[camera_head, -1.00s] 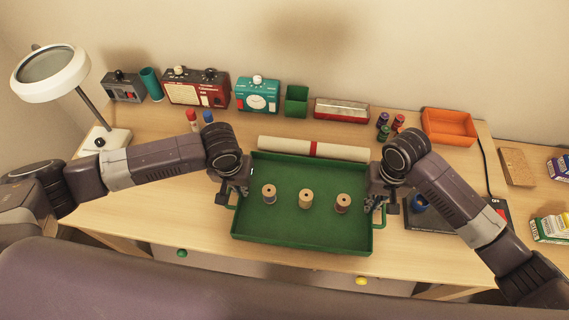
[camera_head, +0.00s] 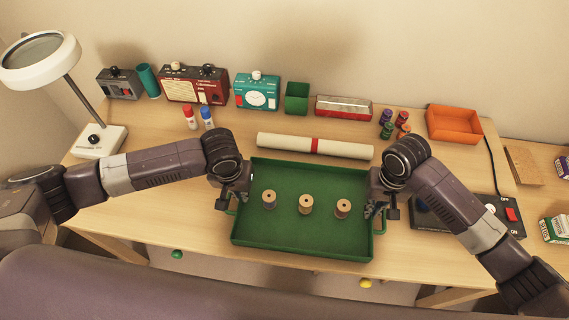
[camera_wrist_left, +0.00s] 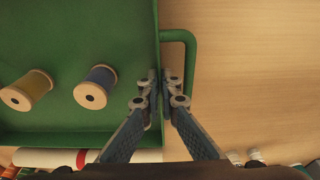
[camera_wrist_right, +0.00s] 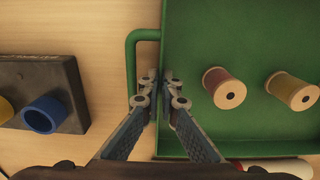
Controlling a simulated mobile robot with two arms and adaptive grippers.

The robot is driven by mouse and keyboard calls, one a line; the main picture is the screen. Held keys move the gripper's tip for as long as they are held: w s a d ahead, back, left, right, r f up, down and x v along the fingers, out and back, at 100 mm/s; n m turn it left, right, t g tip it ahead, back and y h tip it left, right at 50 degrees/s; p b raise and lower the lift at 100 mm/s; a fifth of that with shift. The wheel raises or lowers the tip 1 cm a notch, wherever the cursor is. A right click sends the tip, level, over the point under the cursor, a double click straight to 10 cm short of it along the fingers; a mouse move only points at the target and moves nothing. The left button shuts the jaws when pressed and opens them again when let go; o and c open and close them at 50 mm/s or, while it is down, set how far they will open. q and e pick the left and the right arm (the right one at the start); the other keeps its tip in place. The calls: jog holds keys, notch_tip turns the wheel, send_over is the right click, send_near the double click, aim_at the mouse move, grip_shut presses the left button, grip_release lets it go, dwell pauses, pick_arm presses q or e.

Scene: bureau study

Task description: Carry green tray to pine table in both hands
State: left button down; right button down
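The green tray (camera_head: 300,242) lies level in front of me, with three thread spools (camera_head: 305,204) standing in a row on it. My left gripper (camera_head: 240,198) is shut on its left wall by the handle; in the left wrist view the fingers (camera_wrist_left: 160,80) straddle the wall. My right gripper (camera_head: 374,200) is shut on the right wall likewise, its fingers (camera_wrist_right: 160,80) beside the handle. Below is a light wooden desk (camera_head: 120,210); I cannot tell whether it is the pine table. No other table shows. The gap beneath the tray is hidden.
A cream roll with a red band (camera_head: 315,146) lies just behind the tray. A black device with a red switch (camera_head: 511,214) is at right. Glue sticks (camera_head: 190,118) stand at left.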

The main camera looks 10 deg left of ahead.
pick_arm(q)
jog(key=c, duration=2.2)
grip_release()
pick_arm(e)
jog(key=c, duration=2.2)
grip_release()
pick_arm(q)
jog(key=shift+o, duration=0.2)
pick_arm(e)
jog(key=shift+o, duration=0.2)
pick_arm(q)
jog(key=r, duration=0.5)
jog(key=s+r, duration=0.1)
jog(key=r, duration=0.1)
jog(key=shift+r, duration=0.25)
jog(key=shift+s+r, duration=0.1)
jog(key=shift+r, duration=0.05)
pick_arm(e)
jog(key=shift+r, duration=0.15)
notch_tip(320, 180, up, 12)
pick_arm(q)
jog(key=shift+s, duration=0.1)
pick_arm(e)
jog(key=shift+s+f, duration=0.1)
jog(key=shift+f, duration=0.1)
